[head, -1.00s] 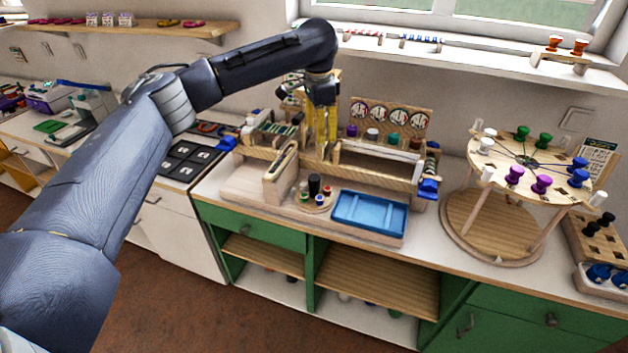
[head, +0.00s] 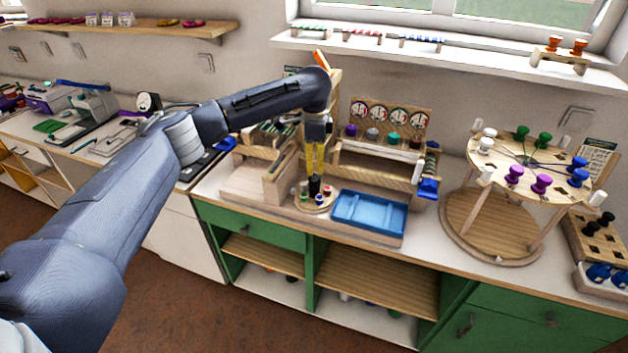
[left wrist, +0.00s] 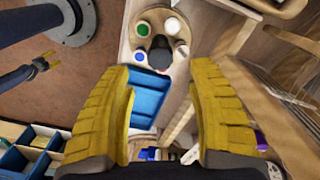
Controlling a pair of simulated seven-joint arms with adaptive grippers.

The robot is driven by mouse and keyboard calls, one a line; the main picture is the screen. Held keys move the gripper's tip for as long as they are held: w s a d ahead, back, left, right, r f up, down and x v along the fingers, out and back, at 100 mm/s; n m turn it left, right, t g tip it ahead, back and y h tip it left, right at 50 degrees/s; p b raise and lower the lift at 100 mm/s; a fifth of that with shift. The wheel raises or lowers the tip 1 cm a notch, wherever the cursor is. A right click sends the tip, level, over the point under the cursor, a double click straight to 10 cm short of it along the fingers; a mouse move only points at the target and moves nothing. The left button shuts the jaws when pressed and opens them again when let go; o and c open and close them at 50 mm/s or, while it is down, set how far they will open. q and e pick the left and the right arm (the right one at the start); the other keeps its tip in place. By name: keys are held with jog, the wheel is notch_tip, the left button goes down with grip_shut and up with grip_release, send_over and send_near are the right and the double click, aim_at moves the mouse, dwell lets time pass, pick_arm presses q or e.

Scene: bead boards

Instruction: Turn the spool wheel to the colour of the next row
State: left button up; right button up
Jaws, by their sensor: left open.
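The spool wheel (head: 313,207) is a small round wooden disc on the bench, left of the blue tray (head: 368,213). It carries small coloured spools and an upright black knob (head: 315,186) at its middle. In the left wrist view the wheel (left wrist: 159,11) lies beyond the fingertips, with a green spool (left wrist: 143,29), a white spool (left wrist: 172,25) and a blue spool (left wrist: 141,56) around the knob (left wrist: 160,52). My left gripper (head: 315,172) points down just over the knob. Its yellow fingers are apart with nothing between them. Contact with the knob is not visible.
A wooden rack with several round dials (head: 378,113) and spools stands behind the wheel. A low wooden block (head: 250,187) is to its left. A round wooden stand (head: 530,165) with large coloured pegs is at the right.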

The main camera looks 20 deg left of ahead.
aim_at(314, 177)
pick_arm(q)
notch_tip(314, 177, down, 7)
jog(key=shift+f, duration=0.15)
jog(key=shift+o, duration=0.2)
dwell(0.3)
grip_shut()
